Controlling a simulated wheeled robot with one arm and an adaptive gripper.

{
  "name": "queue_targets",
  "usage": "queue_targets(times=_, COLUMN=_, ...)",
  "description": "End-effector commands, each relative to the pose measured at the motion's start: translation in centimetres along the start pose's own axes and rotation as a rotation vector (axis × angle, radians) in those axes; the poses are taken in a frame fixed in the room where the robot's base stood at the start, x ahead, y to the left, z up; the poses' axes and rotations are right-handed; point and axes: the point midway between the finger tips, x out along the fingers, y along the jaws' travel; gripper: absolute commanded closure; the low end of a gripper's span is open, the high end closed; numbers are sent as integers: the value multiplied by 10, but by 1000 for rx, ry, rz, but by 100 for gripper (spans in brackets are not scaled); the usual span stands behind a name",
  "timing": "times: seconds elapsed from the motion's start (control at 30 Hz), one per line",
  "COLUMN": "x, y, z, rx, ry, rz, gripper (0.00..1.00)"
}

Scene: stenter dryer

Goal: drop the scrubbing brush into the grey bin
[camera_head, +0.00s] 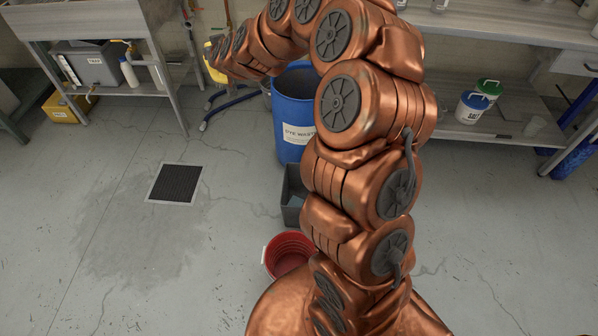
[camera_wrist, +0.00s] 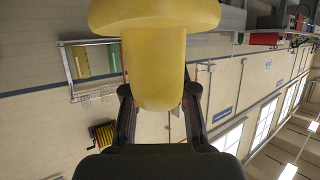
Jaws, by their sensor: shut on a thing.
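My gripper (camera_wrist: 158,98) is shut on a yellow thing (camera_wrist: 155,60) with a rounded grip and a wider end, which looks like the scrubbing brush. Its bristles do not show. In the camera_head view my arm reaches up and to the far left, and its own links hide the gripper. A yellow patch shows by the arm's tip; I cannot tell whether it is the held thing. The dark grey bin (camera_head: 291,207) stands on the floor behind a red bucket, partly hidden by my arm. The gripper is well away from it.
A red bucket (camera_head: 287,254) stands in front of the grey bin, and a blue dye waste drum (camera_head: 293,112) behind it. A sink bench (camera_head: 78,18) with a grey tub (camera_head: 92,65) is at left, a workbench (camera_head: 505,37) at right. The floor around the drain (camera_head: 175,184) is clear.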

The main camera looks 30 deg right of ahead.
Motion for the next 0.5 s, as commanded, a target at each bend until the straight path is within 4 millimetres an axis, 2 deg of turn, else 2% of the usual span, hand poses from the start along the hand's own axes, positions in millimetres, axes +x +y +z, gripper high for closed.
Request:
queue_targets(times=0.03, x=16, y=19, z=26, rx=6, ry=-2, rz=20, gripper=100)
queue_targets(times=0.27, x=62, y=88, z=92, rx=27, ry=-3, rz=68, gripper=100)
queue_targets(times=0.5, x=102, y=150, z=168, rx=34, ry=-3, rz=86, gripper=100)
